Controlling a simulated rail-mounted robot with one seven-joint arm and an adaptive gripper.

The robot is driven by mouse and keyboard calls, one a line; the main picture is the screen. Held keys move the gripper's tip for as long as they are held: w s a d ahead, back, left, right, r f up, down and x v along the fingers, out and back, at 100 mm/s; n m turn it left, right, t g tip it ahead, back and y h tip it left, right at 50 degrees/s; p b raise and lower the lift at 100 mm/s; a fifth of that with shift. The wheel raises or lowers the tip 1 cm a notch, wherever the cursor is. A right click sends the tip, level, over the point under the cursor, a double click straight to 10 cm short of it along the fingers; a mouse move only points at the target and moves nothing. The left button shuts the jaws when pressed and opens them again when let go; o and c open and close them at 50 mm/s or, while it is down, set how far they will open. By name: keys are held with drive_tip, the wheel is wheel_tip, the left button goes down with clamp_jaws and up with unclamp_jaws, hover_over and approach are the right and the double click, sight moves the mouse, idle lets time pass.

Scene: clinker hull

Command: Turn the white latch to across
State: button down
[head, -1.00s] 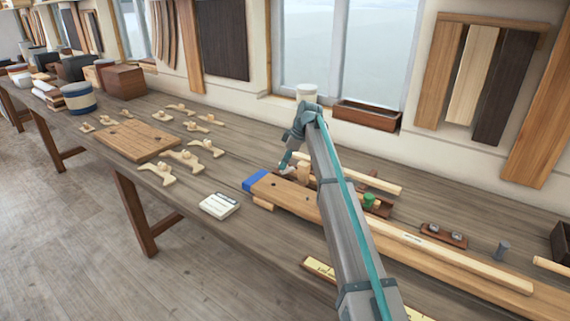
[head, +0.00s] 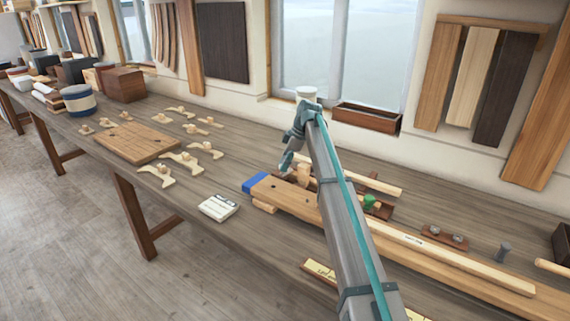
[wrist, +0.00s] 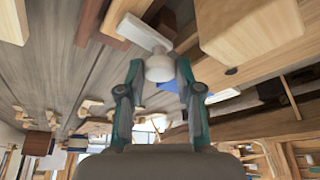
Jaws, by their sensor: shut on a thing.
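In the wrist view my gripper (wrist: 159,72) is shut on the round white knob of the white latch (wrist: 145,33), one finger on each side. The latch's flat white bar runs from the knob up and to the left in that view, slanted against the wood strips near it. In the head view my gripper (head: 287,162) is low over the workbench, by the blue-ended end of the long plank. The latch cannot be made out there, as my gripper and nearby wood pieces cover the spot.
The long plank (head: 287,194) with its blue end (head: 255,182) lies close to my gripper. A large pale wood block (wrist: 245,30) stands right of the latch in the wrist view. A green-topped piece (head: 369,201) sits to the right.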

drive_tip(key=c, duration=0.8)
unclamp_jaws()
drive_tip(key=v, duration=1.2)
drive_tip(key=shift+s+a+r, duration=0.1)
